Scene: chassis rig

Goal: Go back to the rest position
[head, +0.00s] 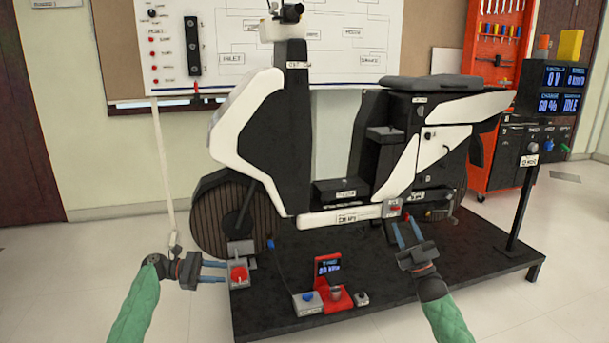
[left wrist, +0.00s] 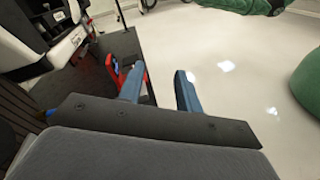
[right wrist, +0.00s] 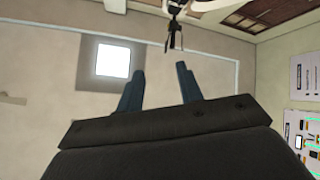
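My left gripper (head: 226,272) is open in the head view, its blue fingers apart beside the red button box (head: 239,275) at the platform's left front. I cannot tell whether they touch the box. In the left wrist view its fingers (left wrist: 160,75) are spread with nothing held between them. My right gripper (head: 405,225) is open in front of the scooter's lower rear, fingers pointing up and away. In the right wrist view its fingers (right wrist: 160,72) are also apart and empty.
A black and white scooter (head: 250,105) stands on a dark platform (head: 420,290). A red display stand (head: 333,297) and small boxes sit on its front edge. A post with a screen (head: 565,77) stands at the right. Floor at lower left (head: 60,290) is clear.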

